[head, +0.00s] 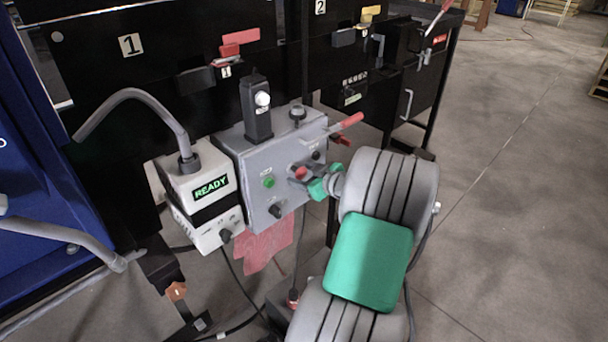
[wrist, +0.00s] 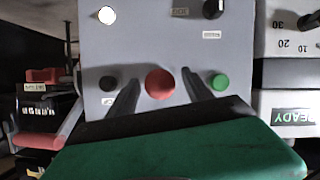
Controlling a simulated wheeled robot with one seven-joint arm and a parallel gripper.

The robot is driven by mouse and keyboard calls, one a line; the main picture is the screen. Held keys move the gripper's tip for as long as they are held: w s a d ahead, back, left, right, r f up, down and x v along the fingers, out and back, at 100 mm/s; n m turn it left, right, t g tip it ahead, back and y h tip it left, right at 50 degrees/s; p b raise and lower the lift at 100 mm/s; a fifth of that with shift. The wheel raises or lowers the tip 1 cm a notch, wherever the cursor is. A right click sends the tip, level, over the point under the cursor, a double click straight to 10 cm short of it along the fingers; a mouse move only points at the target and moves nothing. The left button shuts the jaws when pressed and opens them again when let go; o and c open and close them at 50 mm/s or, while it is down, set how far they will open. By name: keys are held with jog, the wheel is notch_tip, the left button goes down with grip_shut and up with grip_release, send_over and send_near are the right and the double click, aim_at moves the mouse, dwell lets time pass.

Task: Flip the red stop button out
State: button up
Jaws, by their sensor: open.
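The red stop button (wrist: 160,84) is on the front face of a grey control box (wrist: 140,40), between a black knob and a green button in the wrist view. In the head view the red button (head: 301,173) shows just beside my gripper (head: 312,182). In the wrist view my gripper (wrist: 155,95) has its two dark fingers apart, one on each side of the red button. They look close to the panel; I cannot tell whether they touch the button. My green-and-grey arm covers part of the box's right side in the head view.
A green button (head: 268,183) and a black knob (head: 275,211) are on the box face. A red-handled lever (head: 346,122) juts out at its right edge. A white READY unit (head: 205,190) stands left of the box. Open floor lies to the right.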

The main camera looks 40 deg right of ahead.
jog(key=v, duration=0.8)
jog(key=w+a+r+n+g+y+p, duration=0.1)
jog(key=w+a+g+p, duration=0.15)
jog(key=a, duration=0.65)
jog(key=w+a+r+g+y+p, duration=0.1)
jog(key=w+a+g+y, duration=0.15)
jog(key=a, duration=0.75)
jog(key=s+a+r+m+g+h+p, duration=0.1)
jog(key=s+a+r+g+p, duration=0.1)
jog(key=s+a, duration=0.5)
jog(key=s+a+r+m+g+h+p, duration=0.1)
jog(key=s+a+r+g+p, duration=0.1)
jog(key=s+a, duration=0.5)
jog(key=shift+a+r+m+g+h, duration=0.4)
jog(key=shift+a+g, duration=0.3)
jog(key=shift+a, duration=0.55)
